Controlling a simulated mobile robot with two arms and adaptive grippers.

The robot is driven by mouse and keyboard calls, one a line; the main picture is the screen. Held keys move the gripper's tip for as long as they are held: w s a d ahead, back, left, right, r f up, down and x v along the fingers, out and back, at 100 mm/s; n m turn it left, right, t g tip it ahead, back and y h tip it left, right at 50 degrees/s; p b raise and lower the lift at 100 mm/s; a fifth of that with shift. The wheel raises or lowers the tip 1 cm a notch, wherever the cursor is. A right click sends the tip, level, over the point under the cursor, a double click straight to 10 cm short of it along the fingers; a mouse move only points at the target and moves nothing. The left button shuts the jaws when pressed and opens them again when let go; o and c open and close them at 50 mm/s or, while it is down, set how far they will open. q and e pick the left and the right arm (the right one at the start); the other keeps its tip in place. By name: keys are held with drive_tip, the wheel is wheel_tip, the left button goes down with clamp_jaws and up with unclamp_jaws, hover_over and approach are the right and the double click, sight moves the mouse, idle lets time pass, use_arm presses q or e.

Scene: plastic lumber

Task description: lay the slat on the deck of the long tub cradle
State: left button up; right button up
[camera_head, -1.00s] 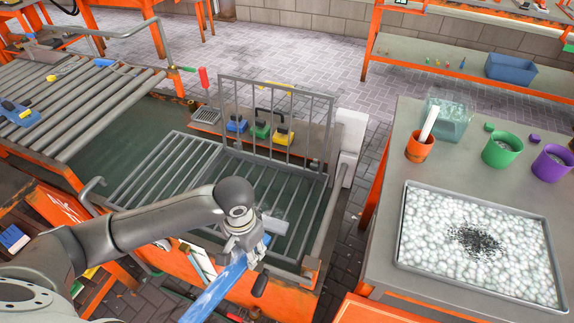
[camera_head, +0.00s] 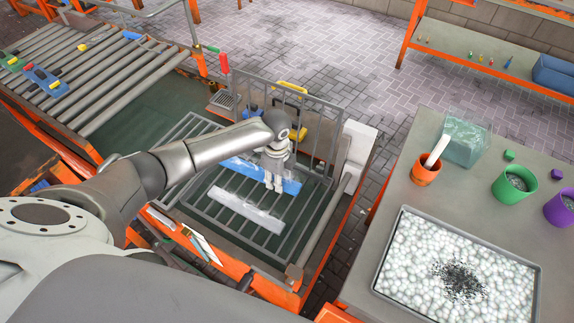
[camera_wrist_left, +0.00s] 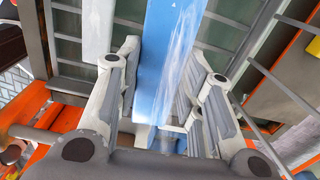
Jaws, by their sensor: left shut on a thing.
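The blue slat (camera_head: 240,169), with pale scuffs, lies across the barred deck (camera_head: 213,209) of the grey cradle, behind a whitish slat (camera_head: 246,211). I cannot tell whether the blue slat touches the bars. My left gripper (camera_head: 275,183) is shut on the blue slat towards its right end. In the left wrist view the blue slat (camera_wrist_left: 170,65) runs between the two fingers, with the whitish slat (camera_wrist_left: 98,30) to its left and deck bars beyond. The cradle's upright barred fence (camera_head: 318,130) stands behind. My right gripper is not in view.
A roller conveyor (camera_head: 90,75) stands at left. Yellow and blue-handled items sit behind the fence. At right, a grey table holds an orange cup (camera_head: 425,170), a clear bin (camera_head: 466,140), a green pot (camera_head: 512,187) and a tray of white pellets (camera_head: 410,245).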

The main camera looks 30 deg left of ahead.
sight(280, 197)
use_arm(q)
drive_tip(key=shift+w+m, duration=0.5)
drive_tip(key=shift+w, duration=0.05)
drive_tip(key=shift+s+a+r, duration=0.1)
drive_tip(key=shift+p, duration=0.4)
wheel_tip(280, 197, down, 8)
drive_tip(key=b, duration=0.5)
drive_tip(key=shift+b, duration=0.35)
drive_tip(key=shift+f, duration=0.35)
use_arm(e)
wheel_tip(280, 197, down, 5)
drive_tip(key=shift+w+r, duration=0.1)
use_arm(q)
drive_tip(key=shift+f+b, duration=0.55)
drive_tip(key=shift+f, duration=0.1)
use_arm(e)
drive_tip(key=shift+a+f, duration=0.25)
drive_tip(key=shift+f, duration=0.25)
use_arm(q)
drive_tip(key=o, duration=1.2)
